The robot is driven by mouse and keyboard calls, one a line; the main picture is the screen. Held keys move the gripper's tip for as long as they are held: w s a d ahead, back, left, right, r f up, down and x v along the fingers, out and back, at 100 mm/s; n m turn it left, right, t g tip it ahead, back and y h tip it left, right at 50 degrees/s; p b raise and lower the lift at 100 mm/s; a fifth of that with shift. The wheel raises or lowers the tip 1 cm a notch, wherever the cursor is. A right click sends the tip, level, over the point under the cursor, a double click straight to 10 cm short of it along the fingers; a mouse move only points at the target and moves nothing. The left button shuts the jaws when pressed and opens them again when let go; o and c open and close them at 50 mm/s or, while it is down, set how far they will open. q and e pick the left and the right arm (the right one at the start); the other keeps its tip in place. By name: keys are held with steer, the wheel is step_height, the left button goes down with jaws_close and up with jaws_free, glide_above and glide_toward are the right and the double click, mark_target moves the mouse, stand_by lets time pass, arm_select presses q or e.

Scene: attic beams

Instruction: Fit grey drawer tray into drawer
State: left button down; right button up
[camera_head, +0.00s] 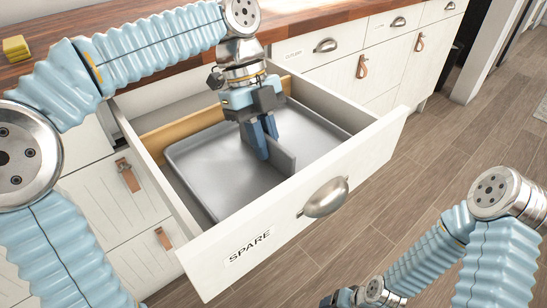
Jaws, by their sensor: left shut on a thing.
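The grey drawer tray (215,152) lies inside the open drawer (290,232), whose white front carries the label SPARE and a metal cup handle. The tray looks roughly flat, with a gap between it and the drawer walls in places. An upright grey divider (281,158) stands in the tray. My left gripper (262,146) points down into the drawer and its blue fingers are shut on the divider's end. My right gripper (355,297) is at the bottom edge, outside the drawer, and only partly in view, so its fingers cannot be made out.
A wooden strip (185,124) runs along the drawer's left rear inside. Closed white drawers with cup handles and leather pulls flank the open one. The wood floor (430,180) at right is clear.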

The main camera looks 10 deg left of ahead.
arm_select(q)
steer(key=shift+f, duration=0.6)
steer(key=shift+r, duration=0.15)
steer(key=c, duration=1.1)
jaws_free()
arm_select(e)
steer(key=shift+d+f, duration=0.3)
steer(key=shift+f, duration=0.2)
arm_select(q)
steer(key=shift+r, duration=0.1)
steer(key=p+v, duration=0.3)
steer(key=v, duration=0.8)
steer(key=shift+w+a+r, duration=0.1)
steer(key=shift+w+r, duration=0.05)
steer(key=shift+r, duration=0.25)
arm_select(e)
step_height(320, 180, up, 4)
steer(key=shift+a+f, duration=0.15)
steer(key=shift+f, duration=0.1)
